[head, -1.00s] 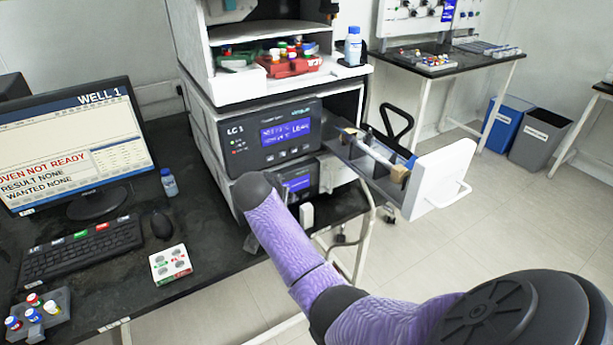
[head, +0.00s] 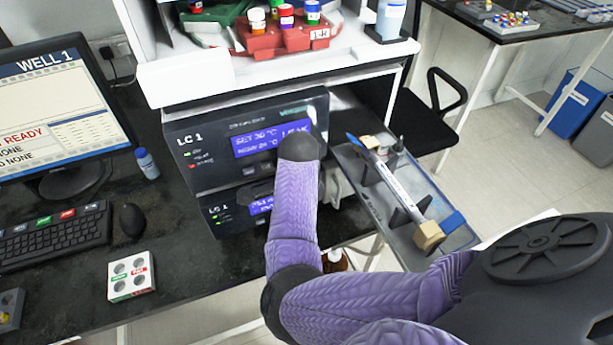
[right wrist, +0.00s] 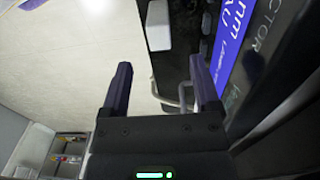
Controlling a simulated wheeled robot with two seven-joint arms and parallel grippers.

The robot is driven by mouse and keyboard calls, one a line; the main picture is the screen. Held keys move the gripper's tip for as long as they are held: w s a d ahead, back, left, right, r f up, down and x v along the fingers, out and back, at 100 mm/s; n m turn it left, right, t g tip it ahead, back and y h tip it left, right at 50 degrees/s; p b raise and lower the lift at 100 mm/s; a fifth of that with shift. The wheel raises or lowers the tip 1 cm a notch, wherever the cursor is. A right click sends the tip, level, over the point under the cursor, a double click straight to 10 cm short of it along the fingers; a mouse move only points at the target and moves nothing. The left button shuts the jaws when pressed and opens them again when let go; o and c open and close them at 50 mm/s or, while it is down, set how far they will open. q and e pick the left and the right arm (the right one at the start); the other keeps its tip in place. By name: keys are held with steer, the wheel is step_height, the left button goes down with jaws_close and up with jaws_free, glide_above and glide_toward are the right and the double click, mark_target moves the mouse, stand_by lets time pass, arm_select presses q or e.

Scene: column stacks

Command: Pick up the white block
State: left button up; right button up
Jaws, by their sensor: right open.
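A white block (head: 131,275) with round wells and red and green labels lies on the black bench, in front of the mouse in the head view. My right arm reaches up over the front of the LC 1 unit, and its gripper is hidden there in the head view. In the right wrist view my right gripper (right wrist: 160,63) is open, with nothing between its fingers. A small white piece (right wrist: 158,25) shows beyond the fingers; I cannot tell what it is. My left gripper is not in view.
The LC 1 unit (head: 185,160) stands close behind my right forearm. An open grey drawer (head: 440,210) holding a column juts out to its right. A monitor (head: 50,120), keyboard (head: 55,240) and mouse (head: 132,220) are at left. Bare bench surrounds the white block.

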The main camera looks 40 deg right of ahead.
steer(key=f+b, duration=0.3)
steer(key=f, duration=0.5)
steer(key=shift+a+b, duration=0.2)
steer(key=shift+b, duration=0.1)
steer(key=shift+r, duration=0.1)
steer(key=c, duration=1)
